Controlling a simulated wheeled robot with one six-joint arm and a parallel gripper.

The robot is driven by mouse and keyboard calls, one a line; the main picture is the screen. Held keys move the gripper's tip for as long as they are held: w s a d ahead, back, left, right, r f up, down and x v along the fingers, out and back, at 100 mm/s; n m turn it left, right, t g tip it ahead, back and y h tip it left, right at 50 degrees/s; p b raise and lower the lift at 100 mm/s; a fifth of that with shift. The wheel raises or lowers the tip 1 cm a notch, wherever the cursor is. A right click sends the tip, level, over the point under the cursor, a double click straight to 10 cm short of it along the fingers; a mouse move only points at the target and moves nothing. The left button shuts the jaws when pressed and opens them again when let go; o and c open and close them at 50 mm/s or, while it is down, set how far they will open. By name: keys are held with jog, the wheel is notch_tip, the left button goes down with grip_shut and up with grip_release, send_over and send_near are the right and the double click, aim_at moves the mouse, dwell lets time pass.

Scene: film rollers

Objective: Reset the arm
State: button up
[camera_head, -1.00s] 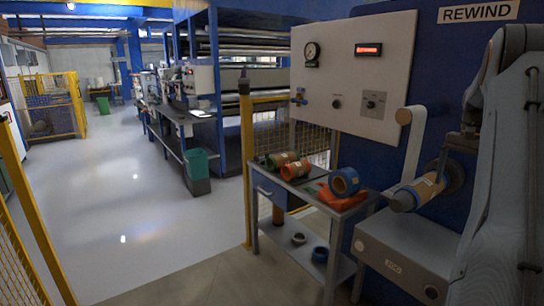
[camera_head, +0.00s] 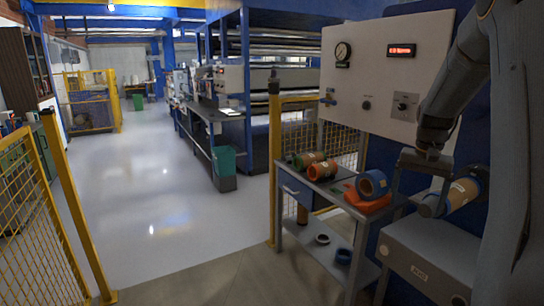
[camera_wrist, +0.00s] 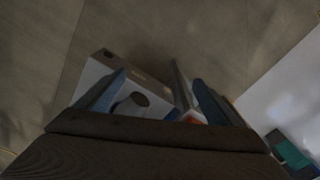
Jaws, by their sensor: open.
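My gripper (camera_head: 420,185) hangs from the arm at the right of the head view, fingers pointing down and apart. In that view it overlaps the near side of the rewind machine, beside a brown cardboard-cored roll (camera_head: 462,193) with a blue end. Whether it touches the roll cannot be told. In the wrist view the two bluish fingers of my gripper (camera_wrist: 158,85) stand wide apart with nothing gripped. A pale box-like part (camera_wrist: 95,72) and a dark round end show beyond and between them, over the floor.
A grey side table (camera_head: 290,205) holds green, orange and blue rolls (camera_head: 372,184) and an orange piece. A control panel (camera_head: 375,80) with a red display is above. Yellow mesh fences (camera_head: 30,190) and a teal bin (camera_head: 223,165) flank the clear floor aisle (camera_head: 150,190).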

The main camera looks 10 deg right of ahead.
jog(key=s+a+f+n, duration=0.2)
jog(key=s+a, duration=0.1)
jog(key=a, duration=0.6)
jog(key=s+a+f+n, duration=0.1)
jog(key=s+a+n, duration=0.15)
jog(key=a, duration=0.65)
jog(key=s+a+f+n, duration=0.3)
jog(key=s+a+f, duration=0.1)
jog(key=s+a, duration=0.7)
jog(key=s, duration=0.3)
jog(key=shift+a+f+n+t, duration=0.2)
jog(key=shift+a+n+t, duration=0.15)
jog(key=shift+t, duration=0.05)
